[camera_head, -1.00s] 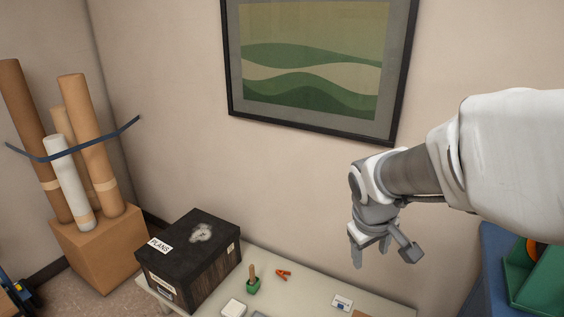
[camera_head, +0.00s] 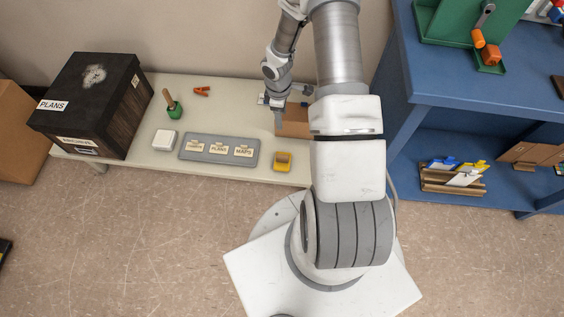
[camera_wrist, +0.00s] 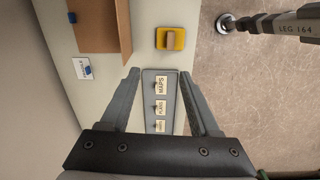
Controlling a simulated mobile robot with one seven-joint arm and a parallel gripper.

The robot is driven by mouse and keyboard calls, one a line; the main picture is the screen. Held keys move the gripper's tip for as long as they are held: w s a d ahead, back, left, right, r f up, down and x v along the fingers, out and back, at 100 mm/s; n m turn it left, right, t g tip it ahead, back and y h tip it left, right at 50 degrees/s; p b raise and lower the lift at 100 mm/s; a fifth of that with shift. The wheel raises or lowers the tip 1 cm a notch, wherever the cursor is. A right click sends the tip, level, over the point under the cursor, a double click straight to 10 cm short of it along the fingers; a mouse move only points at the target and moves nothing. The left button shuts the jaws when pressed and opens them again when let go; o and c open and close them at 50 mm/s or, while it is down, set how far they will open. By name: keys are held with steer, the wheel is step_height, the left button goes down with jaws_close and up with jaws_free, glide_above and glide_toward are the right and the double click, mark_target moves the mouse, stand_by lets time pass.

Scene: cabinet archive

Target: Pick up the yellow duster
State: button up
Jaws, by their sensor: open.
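The yellow duster (camera_head: 283,168) is a small yellow block with a paler, greyish-tan top. It lies on the pale bench (camera_head: 225,90) near its front edge, right of the grey label tray (camera_head: 218,160). In the wrist view the duster (camera_wrist: 171,44) shows beyond my fingertips, slightly right of the middle between them. My gripper (camera_head: 290,110) hangs above the bench, behind the duster in the head view. In the wrist view my gripper (camera_wrist: 158,74) has its fingers apart with nothing held; the label tray shows between and below them.
A cardboard box (camera_head: 292,130) stands close behind the duster. A white block (camera_head: 164,141), a green-based brush (camera_head: 174,108), an orange clip (camera_head: 202,91) and a black PLANS box (camera_head: 95,95) are to the left. A blue shelf unit (camera_head: 415,100) stands at the right.

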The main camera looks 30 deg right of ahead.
step_height(320, 180, down, 8)
steer(key=s+a+b, duration=0.1)
steer(key=s, duration=0.1)
steer(key=b, duration=0.4)
glide_above(283, 157)
steer(key=shift+n+y, duration=0.4)
steer(key=f, duration=1)
steer(key=shift+w+a+f, duration=0.2)
steer(key=shift+a+f, duration=0.05)
steer(key=shift+a, duration=0.05)
steer(key=shift+d+f+b, duration=0.15)
steer(key=shift+f+b, duration=0.35)
steer(key=shift+f, duration=0.95)
steer(key=shift+d+f+b, duration=0.15)
steer(key=shift+f+b, duration=0.3)
steer(key=shift+f, duration=1)
steer(key=shift+r, duration=0.1)
steer(key=shift+c, duration=0.3)
jaws_close()
